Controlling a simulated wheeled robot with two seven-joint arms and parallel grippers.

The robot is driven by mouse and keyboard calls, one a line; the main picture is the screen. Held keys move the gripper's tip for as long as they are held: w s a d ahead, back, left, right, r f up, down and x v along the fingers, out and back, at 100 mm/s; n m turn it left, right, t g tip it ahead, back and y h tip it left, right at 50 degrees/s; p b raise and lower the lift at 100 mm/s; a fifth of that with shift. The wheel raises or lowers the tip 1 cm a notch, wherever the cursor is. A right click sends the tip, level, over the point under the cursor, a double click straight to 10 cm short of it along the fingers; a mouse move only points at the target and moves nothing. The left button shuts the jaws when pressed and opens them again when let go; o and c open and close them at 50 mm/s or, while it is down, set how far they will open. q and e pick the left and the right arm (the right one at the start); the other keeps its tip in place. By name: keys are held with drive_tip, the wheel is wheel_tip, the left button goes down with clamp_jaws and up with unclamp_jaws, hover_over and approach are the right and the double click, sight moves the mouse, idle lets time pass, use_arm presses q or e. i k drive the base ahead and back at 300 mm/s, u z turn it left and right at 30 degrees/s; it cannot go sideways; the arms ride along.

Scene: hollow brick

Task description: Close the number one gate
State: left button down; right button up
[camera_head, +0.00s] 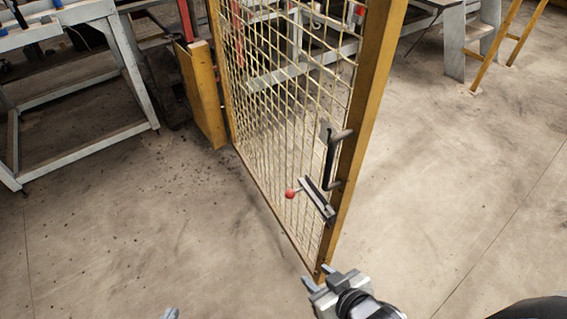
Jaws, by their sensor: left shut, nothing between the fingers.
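A yellow-framed gate (366,120) with wire mesh stands swung out toward me, its free edge nearest me. No number shows on it. A dark handle (331,160) and a latch bar (318,200) with a red knob (289,194) sit on its free-edge side. My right gripper (318,276) is open and empty by the lower corner of the free edge; I cannot tell if it touches the frame. My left gripper (172,313) shows only as a small grey tip at the bottom edge, left of the gate and apart from it; it is shut.
A yellow post (203,95) stands at the gate's far side. A grey metal table (75,38) is at the upper left, and a yellow-railed step (482,35) at the upper right. The concrete floor is clear on both sides of the gate.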

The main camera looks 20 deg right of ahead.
sight(385, 19)
drive_tip(key=u, duration=0.8)
drive_tip(key=i, duration=0.9)
drive_tip(key=z, duration=2.55)
